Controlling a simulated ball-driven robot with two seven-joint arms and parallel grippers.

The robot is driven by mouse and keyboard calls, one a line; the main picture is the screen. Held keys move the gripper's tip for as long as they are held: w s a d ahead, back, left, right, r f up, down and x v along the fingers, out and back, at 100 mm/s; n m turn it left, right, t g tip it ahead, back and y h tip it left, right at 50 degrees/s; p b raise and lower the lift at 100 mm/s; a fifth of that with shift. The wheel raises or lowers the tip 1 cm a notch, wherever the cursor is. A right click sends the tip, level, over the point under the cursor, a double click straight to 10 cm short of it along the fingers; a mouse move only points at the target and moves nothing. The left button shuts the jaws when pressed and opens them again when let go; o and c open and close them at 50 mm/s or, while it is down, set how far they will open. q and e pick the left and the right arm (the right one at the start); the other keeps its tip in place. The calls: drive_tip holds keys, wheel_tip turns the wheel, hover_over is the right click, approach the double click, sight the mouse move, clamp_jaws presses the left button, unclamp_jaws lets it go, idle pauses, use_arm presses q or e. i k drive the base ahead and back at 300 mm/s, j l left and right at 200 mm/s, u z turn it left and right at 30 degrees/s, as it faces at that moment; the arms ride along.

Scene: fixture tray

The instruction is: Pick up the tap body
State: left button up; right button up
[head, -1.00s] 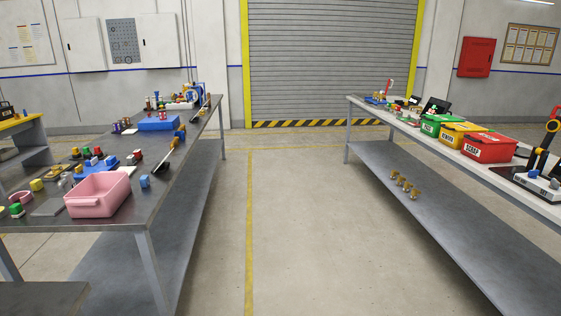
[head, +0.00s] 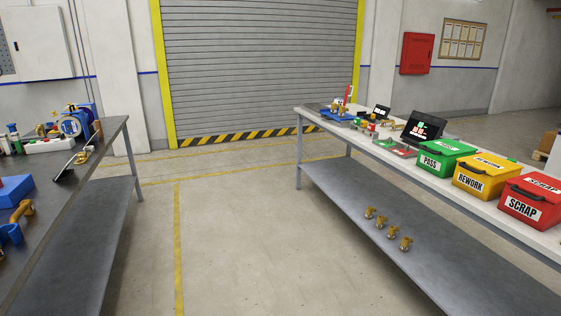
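Several small brass-coloured pieces, which look like tap bodies (head: 393,231), stand in a row on the grey lower shelf (head: 430,262) of the right bench. They are too small to make out in detail, and I cannot tell which one the task means. Another brass-coloured piece (head: 22,211) is at the left edge on the left bench, beside a blue object, and smaller brass bits (head: 83,156) lie near that bench's far end. Neither of my grippers shows in the head view.
The right bench top (head: 465,188) carries a green PASS bin (head: 446,158), a yellow REWORK bin (head: 484,176), a red SCRAP bin (head: 533,201) and a dark screen (head: 424,127). The left bench (head: 90,165) is cluttered. Open floor (head: 235,235) lies between the benches.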

sight(342, 109)
drive_tip(key=i+l+z, duration=0.15)
drive_tip(key=i, duration=1.4)
drive_tip(key=i+j+z, duration=0.15)
drive_tip(key=i, duration=1.35)
